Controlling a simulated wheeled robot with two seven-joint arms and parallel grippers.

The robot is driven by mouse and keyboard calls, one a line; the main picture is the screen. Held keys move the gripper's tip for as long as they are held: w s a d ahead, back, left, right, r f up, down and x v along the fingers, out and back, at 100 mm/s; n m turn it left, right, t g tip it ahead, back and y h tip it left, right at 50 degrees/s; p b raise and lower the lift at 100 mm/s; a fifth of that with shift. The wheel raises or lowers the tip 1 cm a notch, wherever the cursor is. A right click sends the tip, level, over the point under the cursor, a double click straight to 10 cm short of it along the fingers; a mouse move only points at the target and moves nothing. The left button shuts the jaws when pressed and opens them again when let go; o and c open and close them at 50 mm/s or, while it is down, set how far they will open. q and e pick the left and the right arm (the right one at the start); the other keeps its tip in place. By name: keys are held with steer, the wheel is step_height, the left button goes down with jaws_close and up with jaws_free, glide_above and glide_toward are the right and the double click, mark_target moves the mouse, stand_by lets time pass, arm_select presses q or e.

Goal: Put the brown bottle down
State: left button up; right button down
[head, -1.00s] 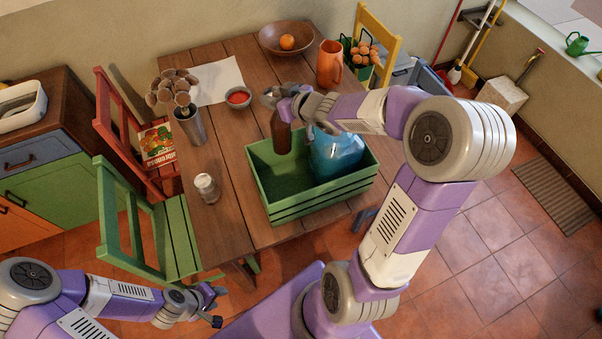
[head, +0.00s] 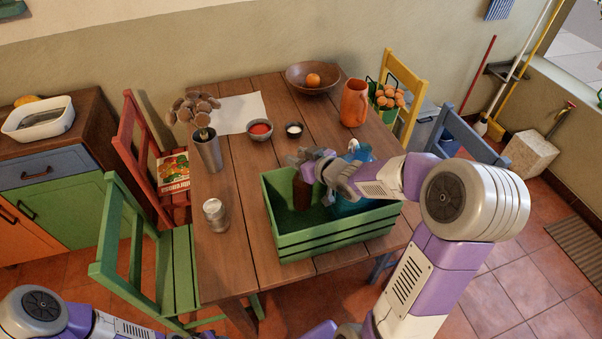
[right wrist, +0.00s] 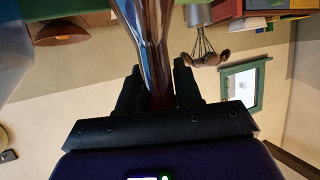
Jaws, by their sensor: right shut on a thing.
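The brown bottle (head: 302,192) is upright in the left half of the green crate (head: 335,238), left of the blue jug (head: 352,202). My right gripper (head: 306,166) is shut on its upper part. In the right wrist view the bottle (right wrist: 150,35) runs between the two black fingers (right wrist: 158,88). The crate's front wall hides the crate floor, so I cannot tell whether the bottle touches it. My left arm enters at the lower left, with its gripper out of frame.
The crate stands on the wooden table (head: 240,245). The table's left front is mostly clear.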

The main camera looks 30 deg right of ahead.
steer(key=shift+f+b, duration=0.55)
steer(key=shift+f, duration=1.25)
steer(key=shift+f, duration=0.25)
steer(key=c, duration=0.8)
jaws_free()
steer(key=shift+o, duration=0.2)
steer(key=shift+r, duration=0.15)
steer(key=shift+s+d+r, duration=0.1)
steer(key=shift+s+r, duration=0.1)
steer(key=shift+r, duration=0.05)
steer(key=p+v, duration=0.4)
steer(key=v, duration=0.7)
steer(key=shift+s, duration=0.25)
